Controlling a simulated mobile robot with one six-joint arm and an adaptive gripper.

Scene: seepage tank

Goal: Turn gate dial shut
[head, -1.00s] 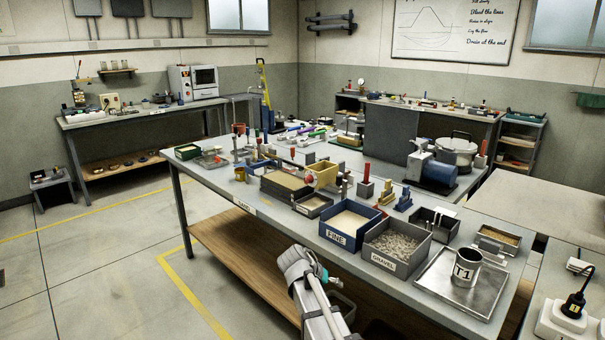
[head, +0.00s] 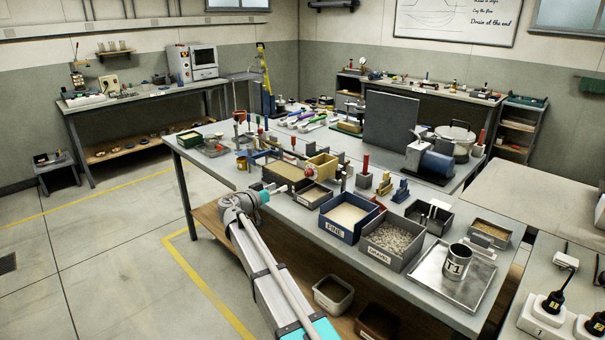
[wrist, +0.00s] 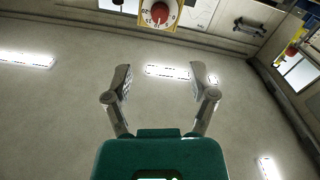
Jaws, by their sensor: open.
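The gate dial (wrist: 158,14) shows at the top edge of the wrist view, with a red knob on a white numbered face in a yellow frame. In the head view, a yellow box (head: 325,163) on the bench carries a small red and white dial (head: 309,173) on its left side. My gripper (wrist: 160,78) is open and empty, its two fingers spread below the dial in the wrist view. In the head view my gripper (head: 283,188) is by the bench's front edge, left of the dial and apart from it. The fingertips are small there.
Trays (head: 290,174) stand close behind my gripper. The FINE bin (head: 341,236), the gravel bin (head: 386,255) and a metal tray with the T1 cup (head: 456,262) are to the right. Open floor (head: 110,240) lies to the left.

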